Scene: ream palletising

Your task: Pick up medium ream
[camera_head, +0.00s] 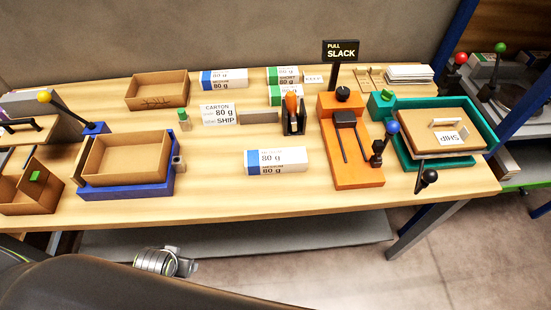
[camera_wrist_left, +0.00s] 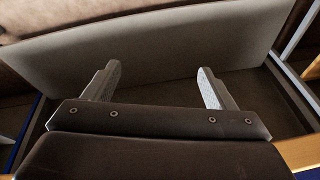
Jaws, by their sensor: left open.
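A white ream with a blue end, marked 80 g (camera_head: 277,161), lies on the wooden bench near its front middle. It may be two reams stacked. Another blue-ended ream (camera_head: 223,79), whose label seems to read MEDIUM, lies at the back of the bench. My left gripper (camera_wrist_left: 160,85) is open in the left wrist view, with nothing between its two fingers. No ream shows in that view. My right gripper is not in view.
Green-ended reams (camera_head: 283,75) lie at the back, right of the rear blue-ended ream. A cardboard box in a blue tray (camera_head: 125,192) stands left. An orange device (camera_head: 350,172) and a teal tray (camera_head: 404,158) stand right. A black-based tool (camera_head: 293,118) stands behind the front ream.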

